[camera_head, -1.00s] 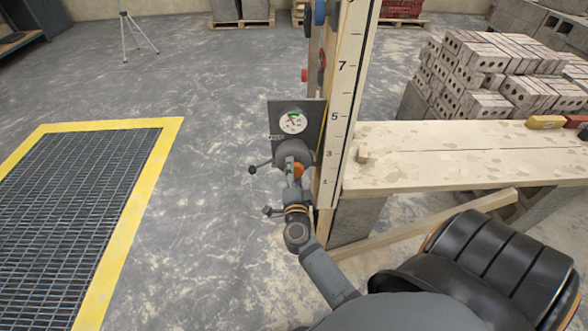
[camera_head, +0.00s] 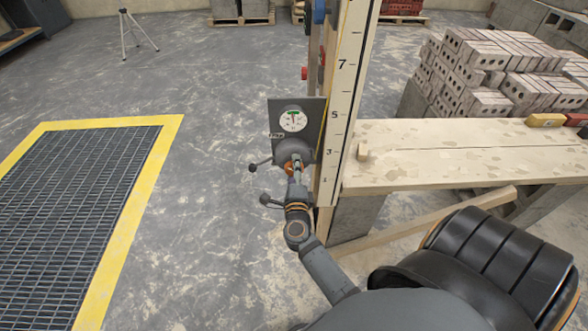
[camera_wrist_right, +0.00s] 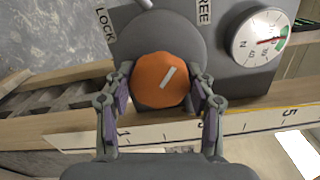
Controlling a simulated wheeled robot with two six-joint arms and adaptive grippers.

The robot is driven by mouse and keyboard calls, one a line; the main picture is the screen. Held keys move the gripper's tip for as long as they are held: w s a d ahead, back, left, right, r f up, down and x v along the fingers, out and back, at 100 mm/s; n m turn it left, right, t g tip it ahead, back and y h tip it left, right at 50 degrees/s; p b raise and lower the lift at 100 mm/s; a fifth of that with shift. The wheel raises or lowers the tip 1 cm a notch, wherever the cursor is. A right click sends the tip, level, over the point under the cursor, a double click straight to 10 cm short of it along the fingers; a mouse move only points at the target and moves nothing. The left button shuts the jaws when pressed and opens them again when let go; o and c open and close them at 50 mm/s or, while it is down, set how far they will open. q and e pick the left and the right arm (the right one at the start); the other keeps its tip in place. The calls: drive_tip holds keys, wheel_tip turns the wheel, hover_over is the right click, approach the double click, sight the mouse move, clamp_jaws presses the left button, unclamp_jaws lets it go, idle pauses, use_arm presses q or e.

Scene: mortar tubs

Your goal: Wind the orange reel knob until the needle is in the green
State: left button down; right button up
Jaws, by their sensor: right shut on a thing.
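The orange reel knob (camera_wrist_right: 162,79) has a pale index mark and sits on a grey round housing (camera_wrist_right: 190,35). My right gripper (camera_wrist_right: 161,92) is shut on the knob, with one finger on each side of it. In the head view the knob (camera_head: 290,169) is partly hidden by my right gripper (camera_head: 296,162). The white dial (camera_head: 293,119) is above the knob on a grey plate and has a green band at its top. Its needle points up toward that band. In the wrist view the dial (camera_wrist_right: 262,38) also shows the needle directed at the green band. My left gripper is not in view.
A tall numbered board (camera_head: 345,90) stands close right of the plate. A wooden plank (camera_head: 450,150) extends right, with stacked bricks (camera_head: 500,75) behind it. A yellow-edged floor grate (camera_head: 75,190) lies left; the floor between is clear.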

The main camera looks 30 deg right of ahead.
idle(0.4)
drive_tip(key=o, duration=1.2)
